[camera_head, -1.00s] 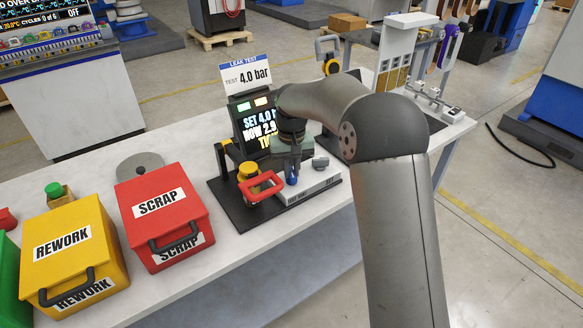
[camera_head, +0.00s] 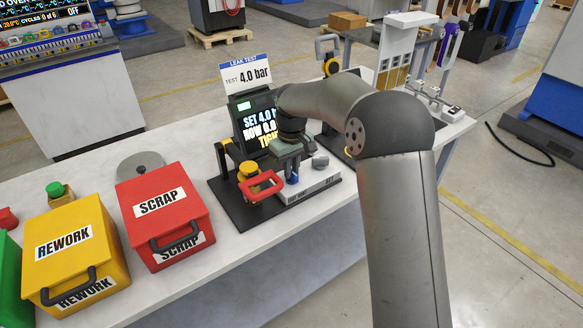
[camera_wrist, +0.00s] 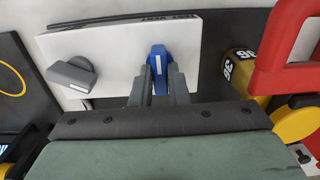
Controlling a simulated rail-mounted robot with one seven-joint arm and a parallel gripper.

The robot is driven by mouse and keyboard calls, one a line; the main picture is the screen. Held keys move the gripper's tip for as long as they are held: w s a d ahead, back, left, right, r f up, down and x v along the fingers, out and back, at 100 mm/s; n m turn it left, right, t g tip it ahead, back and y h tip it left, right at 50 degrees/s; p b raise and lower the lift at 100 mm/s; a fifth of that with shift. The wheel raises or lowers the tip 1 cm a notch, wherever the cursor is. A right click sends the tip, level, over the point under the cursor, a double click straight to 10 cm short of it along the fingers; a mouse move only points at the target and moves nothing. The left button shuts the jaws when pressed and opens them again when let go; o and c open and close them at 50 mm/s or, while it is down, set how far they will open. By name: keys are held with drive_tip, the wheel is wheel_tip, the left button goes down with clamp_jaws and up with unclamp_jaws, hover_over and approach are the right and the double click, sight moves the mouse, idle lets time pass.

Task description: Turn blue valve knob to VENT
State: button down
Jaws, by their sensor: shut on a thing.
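The blue valve knob (camera_wrist: 159,56) stands on the white valve panel (camera_wrist: 115,45) and has a white pointer line. In the wrist view the line runs nearly straight up and down. My gripper (camera_wrist: 157,82) has its two grey fingers closed on the knob's sides. In the head view the knob (camera_head: 292,180) shows just under my gripper (camera_head: 291,170). The small print along the panel edge is upside down in the wrist view and too blurred to read surely.
A grey knob (camera_wrist: 72,74) sits on the same panel beside the blue one. A red handle (camera_head: 261,187) and a yellow part (camera_head: 249,170) stand close on the left. The scrap box (camera_head: 165,215) and rework box (camera_head: 75,255) are farther left.

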drive_tip(key=shift+r, duration=0.1)
drive_tip(key=c, duration=1.4)
unclamp_jaws()
wheel_tip(320, 180, up, 17)
drive_tip(key=shift+r, duration=0.2)
drive_tip(key=s+d+f+m, duration=0.2)
drive_tip(key=s+d, duration=0.4)
drive_tip(key=s, duration=0.3)
drive_tip(key=s+d+f+m, duration=0.2)
drive_tip(key=s+d, duration=0.4)
drive_tip(key=s, duration=0.3)
drive_tip(key=s+d+f+m, duration=0.1)
drive_tip(key=s+d+f, duration=0.1)
drive_tip(key=s+f, duration=0.3)
drive_tip(key=s+d+f+m, duration=0.2)
drive_tip(key=s+d+f, duration=0.1)
drive_tip(key=s, duration=0.9)
drive_tip(key=shift+f+t, duration=0.3)
drive_tip(key=shift+f, duration=0.6)
